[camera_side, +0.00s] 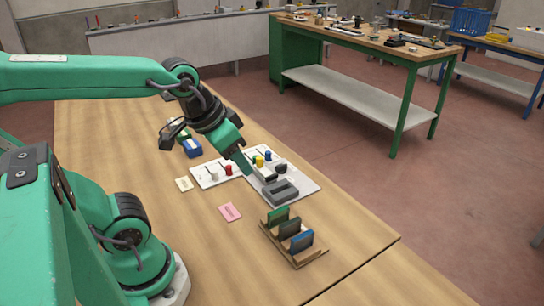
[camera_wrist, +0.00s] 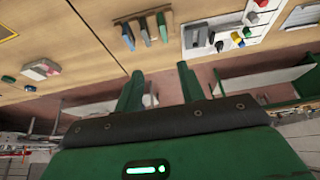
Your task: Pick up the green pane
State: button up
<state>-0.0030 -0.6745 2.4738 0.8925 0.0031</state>
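The green pane (camera_side: 278,214) stands in a wooden rack (camera_side: 296,261), at the back end of its row. A dark grey pane (camera_side: 289,229) and a blue pane (camera_side: 301,241) stand beside it. In the wrist view the green pane (camera_wrist: 162,27) is at the right end of the row, at the top of the picture. My gripper (camera_wrist: 158,80) shows two green fingers wide apart with nothing between them. In the side view my gripper (camera_side: 245,165) hangs above the white panel, away from the rack to the upper left.
A white panel (camera_side: 307,186) with coloured knobs and a grey block (camera_side: 281,190) lies behind the rack. A pink card (camera_side: 230,212), a cream card (camera_side: 184,184) and a blue box (camera_side: 192,148) lie on the wooden table. Bare table surrounds the rack's left side.

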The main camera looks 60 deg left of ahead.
jog(key=w+f+g, duration=0.3)
jog(key=w+f, duration=0.3)
jog(key=g, duration=0.2)
send_over(279, 210)
jog(key=f, duration=0.6)
jog(key=shift+s+a+f, duration=0.1)
jog(key=shift+s+f, duration=0.2)
jog(key=shift+s, duration=0.05)
jog(key=shift+w+f, duration=0.25)
jog(key=shift+f, duration=0.35)
jog(key=shift+f, duration=0.1)
jog(key=shift+f, duration=1.2)
jog(key=shift+f, duration=2.6)
